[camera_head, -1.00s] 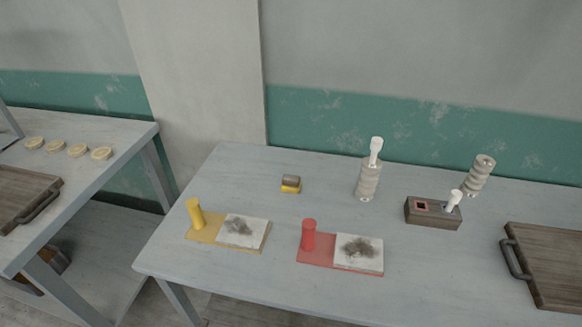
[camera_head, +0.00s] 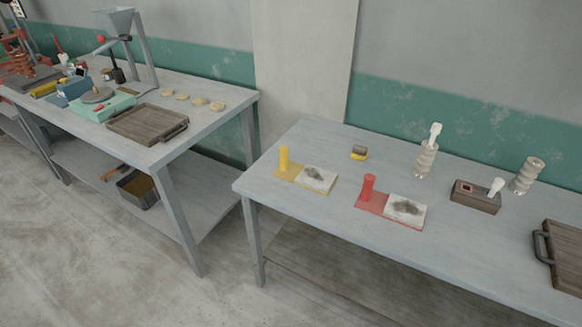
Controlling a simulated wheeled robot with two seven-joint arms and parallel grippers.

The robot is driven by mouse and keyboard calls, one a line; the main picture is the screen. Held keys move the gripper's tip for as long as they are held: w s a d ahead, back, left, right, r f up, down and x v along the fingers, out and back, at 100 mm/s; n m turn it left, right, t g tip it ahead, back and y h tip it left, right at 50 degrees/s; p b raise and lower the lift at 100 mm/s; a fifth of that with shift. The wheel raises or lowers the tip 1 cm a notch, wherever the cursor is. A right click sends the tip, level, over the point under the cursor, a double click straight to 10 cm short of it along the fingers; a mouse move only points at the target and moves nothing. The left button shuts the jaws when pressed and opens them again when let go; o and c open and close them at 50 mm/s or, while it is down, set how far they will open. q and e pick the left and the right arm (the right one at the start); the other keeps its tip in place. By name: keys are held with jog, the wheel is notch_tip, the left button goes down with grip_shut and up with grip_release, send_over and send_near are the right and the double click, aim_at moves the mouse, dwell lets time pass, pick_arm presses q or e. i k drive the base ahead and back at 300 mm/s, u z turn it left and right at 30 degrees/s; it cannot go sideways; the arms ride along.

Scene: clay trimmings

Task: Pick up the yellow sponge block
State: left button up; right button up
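A small block with a yellow lower part and a dark grey-brown top, which looks like the yellow sponge block (camera_head: 359,153), sits on the right-hand grey table (camera_head: 318,221). It stands near that table's back edge, behind the yellow board. Nothing touches it. Neither of my grippers shows in the head view.
A yellow board with a post (camera_head: 287,173) and a red board with a post (camera_head: 370,201) carry smudged white tiles. A ribbed cylinder (camera_head: 425,161), a dark box (camera_head: 474,198) and a wooden tray (camera_head: 563,255) stand rightward. A cluttered left table (camera_head: 190,138) stands across a gap.

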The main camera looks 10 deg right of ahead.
aim_at(359, 153)
jog(key=z, duration=0.75)
jog(key=k, duration=0.2)
jog(key=u, duration=1.75)
jog(key=i, duration=1.25)
jog(key=z, duration=1.3)
jog(key=i, duration=0.55)
jog(key=z, duration=0.55)
